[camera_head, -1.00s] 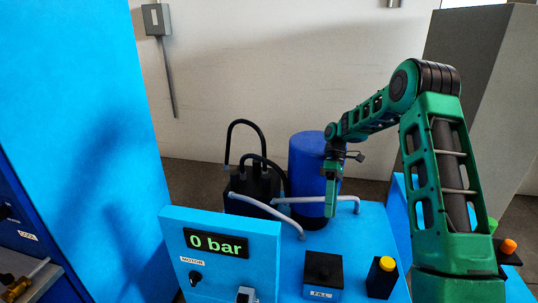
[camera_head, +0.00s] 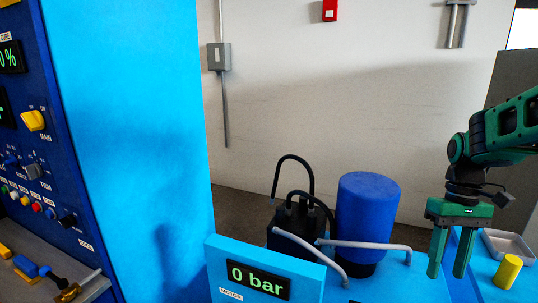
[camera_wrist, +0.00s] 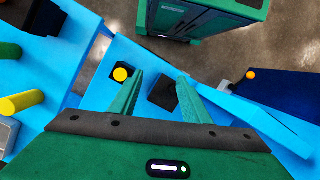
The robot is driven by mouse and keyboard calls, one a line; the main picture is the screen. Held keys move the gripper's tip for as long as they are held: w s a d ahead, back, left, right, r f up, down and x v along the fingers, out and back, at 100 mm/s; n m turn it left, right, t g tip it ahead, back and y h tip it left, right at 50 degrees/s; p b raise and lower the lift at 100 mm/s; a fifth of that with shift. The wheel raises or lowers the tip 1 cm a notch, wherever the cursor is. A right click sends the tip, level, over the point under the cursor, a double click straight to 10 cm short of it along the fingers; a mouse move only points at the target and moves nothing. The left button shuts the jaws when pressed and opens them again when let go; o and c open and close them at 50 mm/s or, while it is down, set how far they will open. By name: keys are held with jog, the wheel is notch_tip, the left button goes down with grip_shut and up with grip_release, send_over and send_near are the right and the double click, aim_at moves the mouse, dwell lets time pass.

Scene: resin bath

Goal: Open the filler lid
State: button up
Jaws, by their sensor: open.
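A dark square box (camera_wrist: 163,92), which looks like the filler with its lid, sits on the blue bench top. In the wrist view it lies beyond and between my fingers, apart from them; whether its lid is shut is too small to tell. The head view does not show it now. My gripper (camera_head: 450,270) is open and empty, pointing down to the right of the blue tank in the head view. Both its fingers also show in the wrist view (camera_wrist: 160,79).
A black box with a yellow knob (camera_wrist: 121,74) stands beside the filler. The blue tank (camera_head: 368,215), grey pipes (camera_head: 370,246) and "0 bar" panel (camera_head: 258,279) are left of my gripper. A yellow cylinder (camera_head: 508,271) and grey tray (camera_head: 510,243) are right.

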jog(key=s+d+m+t, duration=0.1)
jog(key=s+m+t, duration=0.2)
jog(key=s, duration=1.3)
jog(key=m, duration=0.3)
jog(key=shift+s+d+f+m+h, duration=0.2)
jog(key=shift+d+f+m+h, duration=0.1)
jog(key=shift+f+h, duration=0.1)
